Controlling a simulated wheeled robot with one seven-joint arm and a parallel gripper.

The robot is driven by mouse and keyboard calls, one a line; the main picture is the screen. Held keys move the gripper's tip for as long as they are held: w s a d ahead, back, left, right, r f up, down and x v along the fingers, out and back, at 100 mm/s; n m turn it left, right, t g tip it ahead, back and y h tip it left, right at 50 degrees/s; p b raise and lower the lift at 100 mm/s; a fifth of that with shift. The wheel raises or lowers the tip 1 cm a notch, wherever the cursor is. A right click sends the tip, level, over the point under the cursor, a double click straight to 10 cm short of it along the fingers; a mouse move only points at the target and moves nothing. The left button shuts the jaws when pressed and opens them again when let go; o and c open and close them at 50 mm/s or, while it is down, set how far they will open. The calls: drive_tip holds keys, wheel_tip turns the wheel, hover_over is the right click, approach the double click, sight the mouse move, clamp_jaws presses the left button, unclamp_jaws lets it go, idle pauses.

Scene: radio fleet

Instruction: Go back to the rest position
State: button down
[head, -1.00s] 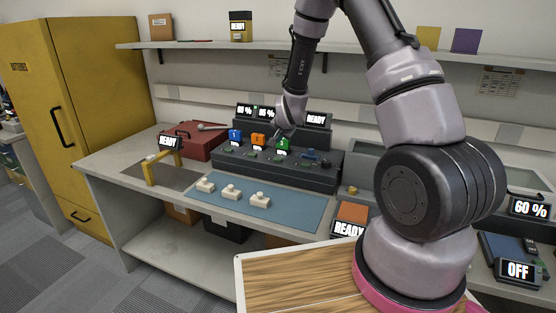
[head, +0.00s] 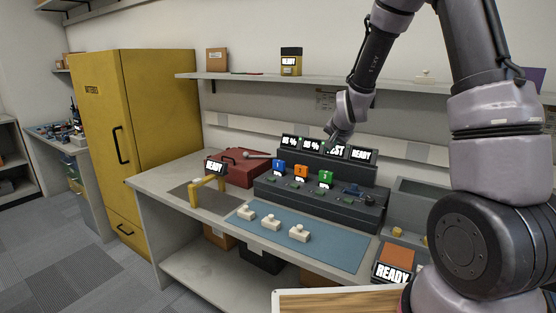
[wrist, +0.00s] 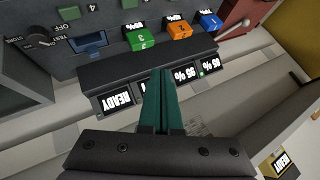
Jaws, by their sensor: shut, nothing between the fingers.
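My gripper (wrist: 164,104) shows in the wrist view with its two dark green fingers together and nothing between them. In the head view my gripper (head: 331,143) is up by the row of small displays on the dark charger station (head: 330,205), and its tip partly covers a display reading "TEST". Blue (head: 278,167), orange (head: 301,172) and green (head: 325,177) numbered blocks stand in the station. The wrist view shows the same green block (wrist: 140,37), orange block (wrist: 179,31) and blue block (wrist: 210,21), apart from my fingers.
A blue mat (head: 330,251) with several small white pieces lies on the bench. A red case (head: 240,170) and a yellow stand (head: 196,192) are to its left. A wall shelf (head: 260,80) runs above. A yellow cabinet (head: 150,120) stands at left, with open floor before it.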

drive_tip(key=s+d+r+n+g, duration=0.1)
drive_tip(key=s+d+r+n, duration=0.15)
drive_tip(key=s+r, duration=1.35)
drive_tip(key=s+d+r, duration=0.1)
drive_tip(key=s+r, duration=0.1)
drive_tip(key=s, duration=0.6)
drive_tip(key=s+d+r+n+y, duration=0.1)
drive_tip(key=s+r, duration=0.2)
drive_tip(key=s, duration=0.6)
drive_tip(key=shift+s+r+g, duration=0.25)
drive_tip(key=shift+s+g, duration=0.05)
